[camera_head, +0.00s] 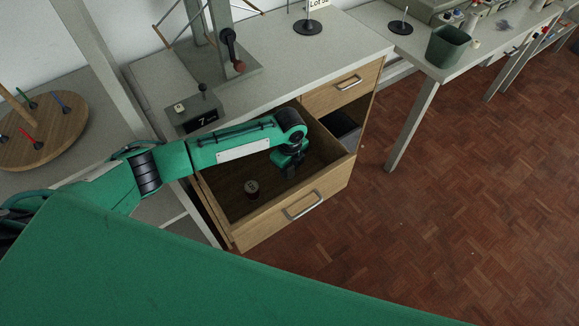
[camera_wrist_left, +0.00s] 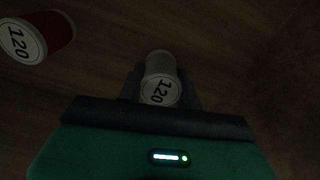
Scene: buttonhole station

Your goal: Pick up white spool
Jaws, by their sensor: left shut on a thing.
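The white spool (camera_wrist_left: 161,78) shows in the left wrist view, with "120" on its end label. My left gripper (camera_wrist_left: 162,88) is shut on it, with dark fingers on both sides. In the head view my left gripper (camera_head: 288,172) reaches down into the open drawer (camera_head: 325,193), and the spool in it is hidden there. My right gripper is not in view.
A red spool (camera_wrist_left: 45,38), also labelled "120", lies apart at upper left in the wrist view. A dark spool (camera_head: 252,187) lies in the drawer in the head view. The drawer walls surround my gripper. A counter (camera_head: 300,66) stands behind.

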